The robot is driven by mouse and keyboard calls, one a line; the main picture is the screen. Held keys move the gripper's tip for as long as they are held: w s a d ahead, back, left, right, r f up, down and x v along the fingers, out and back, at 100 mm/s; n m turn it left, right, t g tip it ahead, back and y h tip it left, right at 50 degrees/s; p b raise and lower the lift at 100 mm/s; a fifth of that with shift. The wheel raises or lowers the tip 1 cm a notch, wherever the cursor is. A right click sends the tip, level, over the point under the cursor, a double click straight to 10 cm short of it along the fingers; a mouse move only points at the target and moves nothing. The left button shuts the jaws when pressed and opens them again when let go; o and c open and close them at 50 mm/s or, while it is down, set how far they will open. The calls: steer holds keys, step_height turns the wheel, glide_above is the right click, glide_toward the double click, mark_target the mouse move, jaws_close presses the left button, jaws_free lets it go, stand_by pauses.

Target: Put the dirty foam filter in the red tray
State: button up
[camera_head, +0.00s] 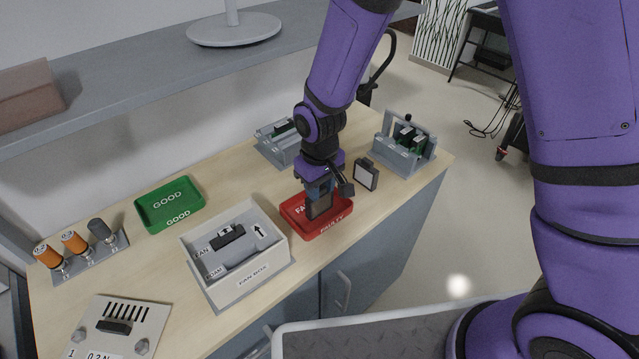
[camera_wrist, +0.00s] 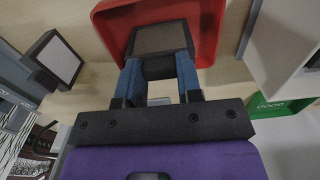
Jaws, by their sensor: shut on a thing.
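The dirty foam filter (camera_head: 320,208), a dark frame with a brownish-grey panel, is gripped at its end. My gripper (camera_head: 319,186) points down over the red tray (camera_head: 345,224), which is marked FAULTY. In the wrist view both blue fingers of my gripper (camera_wrist: 160,74) are shut on the filter's dark end (camera_wrist: 160,39), with the red tray (camera_wrist: 209,28) behind it. The filter is within the tray's outline; I cannot tell whether it touches the tray floor. My gripper and the filter hide part of the tray.
A filter with a pale panel (camera_head: 366,174) stands close right of the tray. The fan box (camera_head: 264,267) is close to its left. A green GOOD tray (camera_head: 169,204) lies farther left. Grey units (camera_head: 405,157) and (camera_head: 277,143) stand behind. The bench's front edge is near the tray.

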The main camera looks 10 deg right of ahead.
steer(key=o, duration=0.9)
step_height(320, 180, up, 13)
steer(key=shift+r, duration=0.15)
